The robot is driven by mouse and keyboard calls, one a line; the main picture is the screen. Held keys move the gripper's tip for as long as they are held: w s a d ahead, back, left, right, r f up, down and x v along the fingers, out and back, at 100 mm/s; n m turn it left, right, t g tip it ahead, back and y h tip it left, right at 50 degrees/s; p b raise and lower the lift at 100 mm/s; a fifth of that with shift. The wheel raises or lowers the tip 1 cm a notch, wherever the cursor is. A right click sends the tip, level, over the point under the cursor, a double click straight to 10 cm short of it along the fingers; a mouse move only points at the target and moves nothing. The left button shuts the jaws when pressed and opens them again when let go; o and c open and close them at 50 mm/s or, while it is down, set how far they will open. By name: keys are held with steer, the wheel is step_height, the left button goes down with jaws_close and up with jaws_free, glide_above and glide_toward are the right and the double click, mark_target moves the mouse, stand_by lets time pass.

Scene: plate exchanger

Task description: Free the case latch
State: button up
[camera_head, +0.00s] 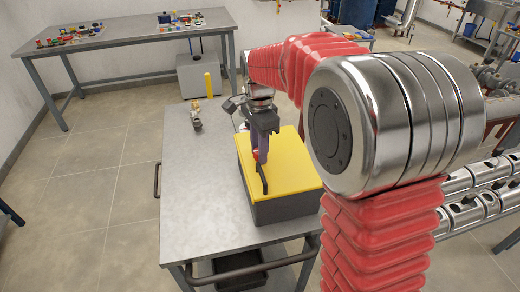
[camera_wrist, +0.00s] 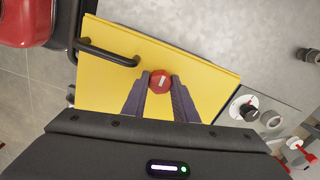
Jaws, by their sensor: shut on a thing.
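The case (camera_head: 275,207) is a dark grey box with a yellow lid (camera_head: 297,172), and it stands on the metal cart. The lid lies flat and looks closed. A black bar handle (camera_head: 263,177) is on the lid, and it also shows in the wrist view (camera_wrist: 105,53). The latch is a red round knob with a pale mark (camera_wrist: 160,82) on the lid. My gripper (camera_wrist: 160,86) reaches down over the lid, with its two purple fingers shut on the red knob. In the head view my gripper (camera_head: 262,150) hides most of the knob.
The cart (camera_head: 190,215) has free room left of and in front of the case. Small metal fittings (camera_head: 196,119) stand on its far left part. In the wrist view, a round black-and-white part (camera_wrist: 244,108) lies beside the case. A workbench (camera_head: 125,40) with small parts stands behind.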

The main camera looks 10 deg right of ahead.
steer(key=shift+n, duration=0.4)
steer(key=n, duration=1.7)
steer(key=shift+a, duration=0.1)
stand_by(0.4)
steer(key=o, duration=1.1)
steer(key=shift+c, duration=0.2)
